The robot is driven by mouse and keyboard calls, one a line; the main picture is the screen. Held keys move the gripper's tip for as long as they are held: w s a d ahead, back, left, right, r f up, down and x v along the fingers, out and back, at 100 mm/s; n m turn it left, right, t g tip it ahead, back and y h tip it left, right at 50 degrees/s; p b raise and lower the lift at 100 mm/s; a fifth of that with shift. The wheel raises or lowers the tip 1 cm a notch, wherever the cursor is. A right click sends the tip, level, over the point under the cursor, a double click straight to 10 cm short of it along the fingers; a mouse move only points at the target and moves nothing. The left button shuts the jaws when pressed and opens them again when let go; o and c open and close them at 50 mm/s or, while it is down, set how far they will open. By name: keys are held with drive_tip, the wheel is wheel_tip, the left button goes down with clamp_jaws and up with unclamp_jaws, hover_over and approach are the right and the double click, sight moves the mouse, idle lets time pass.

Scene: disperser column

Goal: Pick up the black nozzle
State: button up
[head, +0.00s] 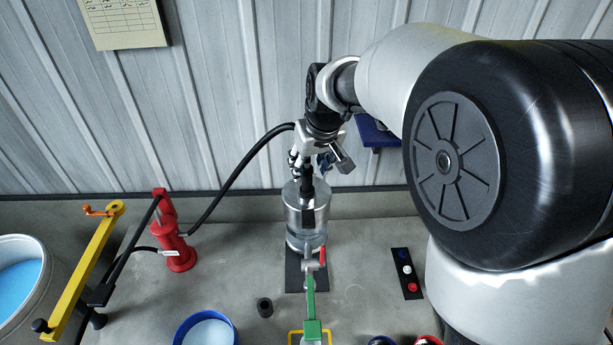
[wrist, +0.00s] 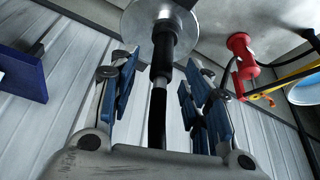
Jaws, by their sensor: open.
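The black nozzle (wrist: 164,42) stands on top of the steel column (head: 307,215), seen from above in the wrist view as a round metal disc (wrist: 152,14). The nozzle's dark body also shows in the head view (head: 307,184). A thinner black part (wrist: 157,118) runs from it back toward my palm. My gripper (wrist: 160,62) is open, with its blue-padded fingers on either side of the nozzle and visible gaps on both sides. In the head view my gripper (head: 309,164) is just above the column, partly covering the nozzle.
A black hose (head: 232,178) arches from the red pump (head: 176,240) toward my gripper. A green-handled valve (head: 310,300) stands before the column. A small black cylinder (head: 264,307), blue-rimmed bowl (head: 178,335), button strip (head: 398,256) and yellow arm (head: 84,268) are nearby. A corrugated wall is behind.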

sight(308, 167)
drive_tip(key=x, duration=0.3)
drive_tip(key=shift+w+a, duration=0.1)
drive_tip(key=shift+r, duration=0.1)
drive_tip(key=shift+c, duration=0.4)
clamp_jaws()
